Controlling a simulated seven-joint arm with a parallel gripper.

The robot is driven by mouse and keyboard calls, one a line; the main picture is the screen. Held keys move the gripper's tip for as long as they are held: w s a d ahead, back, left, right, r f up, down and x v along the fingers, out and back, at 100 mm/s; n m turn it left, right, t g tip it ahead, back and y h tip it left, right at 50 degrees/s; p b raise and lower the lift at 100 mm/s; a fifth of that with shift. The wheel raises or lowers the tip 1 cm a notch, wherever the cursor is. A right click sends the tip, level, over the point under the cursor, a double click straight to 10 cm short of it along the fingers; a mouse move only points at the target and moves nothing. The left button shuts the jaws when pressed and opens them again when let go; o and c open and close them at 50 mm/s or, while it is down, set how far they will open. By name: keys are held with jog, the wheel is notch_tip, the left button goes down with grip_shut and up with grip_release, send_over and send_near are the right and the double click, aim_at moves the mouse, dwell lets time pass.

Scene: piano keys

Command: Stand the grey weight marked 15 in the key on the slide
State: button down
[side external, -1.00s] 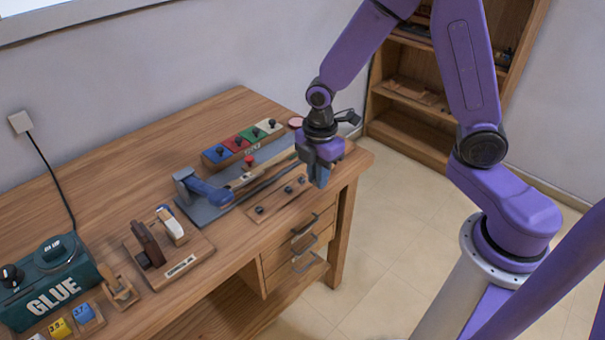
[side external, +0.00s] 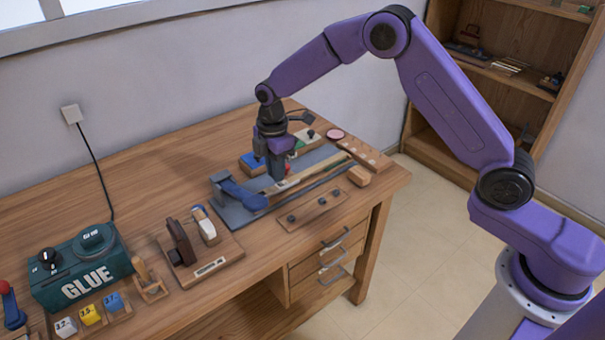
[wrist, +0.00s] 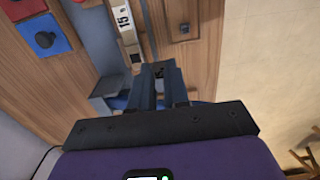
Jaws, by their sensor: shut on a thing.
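My gripper (side external: 276,176) points down over the wooden key (side external: 287,183) on the grey slide (side external: 233,214). In the wrist view, my gripper (wrist: 160,78) is shut on a small dark grey piece (wrist: 158,70), apparently the weight. Most of it is hidden between the fingers, and I cannot read a mark on it. I cannot tell whether the held piece touches the key.
A blue block (side external: 251,163) and a green block (side external: 299,148) stand behind the slide. A blue-handled part (side external: 240,191) lies on its left. A strip with dark knobs (side external: 308,210) lies in front. A wooden stand (side external: 208,263) and glue box (side external: 85,272) are further left.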

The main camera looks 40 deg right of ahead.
jog(key=shift+w+a+f, duration=0.3)
jog(key=shift+w+f, duration=0.5)
jog(key=shift+f, duration=0.2)
jog(key=shift+w+a+f, duration=0.3)
jog(key=shift+w+f, duration=0.55)
jog(key=shift+f, duration=0.15)
jog(key=shift+w+a+f, duration=0.3)
jog(key=shift+w+f, duration=0.5)
jog(key=shift+f, duration=0.2)
jog(key=shift+f, duration=1)
dwell(0.8)
jog(key=c, duration=0.6)
grip_release()
jog(key=shift+r, duration=0.1)
jog(key=shift+r, duration=3.4)
jog(key=shift+r, duration=0.1)
